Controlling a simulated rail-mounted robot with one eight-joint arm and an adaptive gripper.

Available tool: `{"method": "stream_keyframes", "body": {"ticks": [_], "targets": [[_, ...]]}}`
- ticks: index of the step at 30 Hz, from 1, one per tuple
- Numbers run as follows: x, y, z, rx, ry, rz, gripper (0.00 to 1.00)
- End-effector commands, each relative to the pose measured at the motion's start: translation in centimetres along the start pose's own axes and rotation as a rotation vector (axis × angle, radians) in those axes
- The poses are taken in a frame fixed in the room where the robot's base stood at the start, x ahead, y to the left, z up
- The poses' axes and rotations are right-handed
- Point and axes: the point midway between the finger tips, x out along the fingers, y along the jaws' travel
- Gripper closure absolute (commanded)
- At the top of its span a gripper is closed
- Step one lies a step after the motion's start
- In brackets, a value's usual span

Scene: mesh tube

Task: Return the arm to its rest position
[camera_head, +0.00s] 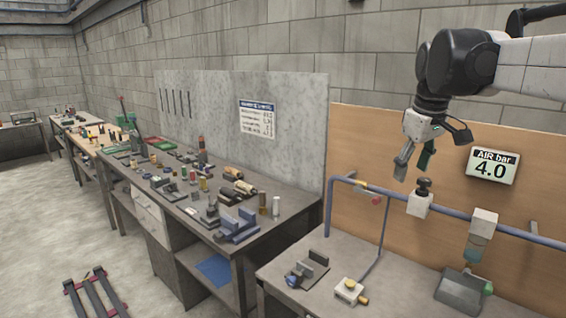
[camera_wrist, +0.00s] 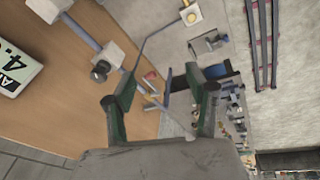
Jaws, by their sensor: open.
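My gripper (camera_head: 413,160) hangs from my arm at the upper right of the head view, in the air above the blue pipe and in front of the wooden back panel. Its fingers point downward and are apart, with nothing between them. In the wrist view my gripper (camera_wrist: 163,92) shows two green-edged fingers spread open and empty. The black knob on the white valve block (camera_head: 420,200) is below the fingertips and apart from them. The whole of my arm is not in view.
A blue pipe (camera_head: 455,212) runs along the wooden panel (camera_head: 380,140). An "AIR bar 4.0" display (camera_head: 492,166) is right of my gripper. A workbench (camera_head: 290,207) with many parts stands left. The near table (camera_head: 400,285) holds a yellow-buttoned box (camera_head: 350,291). Air around my gripper is clear.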

Motion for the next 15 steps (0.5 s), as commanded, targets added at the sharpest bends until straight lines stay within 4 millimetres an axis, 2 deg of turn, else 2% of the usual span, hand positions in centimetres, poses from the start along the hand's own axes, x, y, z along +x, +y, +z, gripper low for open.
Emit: {"method": "stream_keyframes", "body": {"ticks": [1, 8, 15], "targets": [[0.4, -1.5, 1.1, 0.018, 0.014, 0.006, 0.49], [2.2, -7.1, 6.0, 0.123, 0.086, 0.033, 0.49], [5.3, -12.7, 11.6, 0.235, 0.166, 0.047, 0.49]]}}
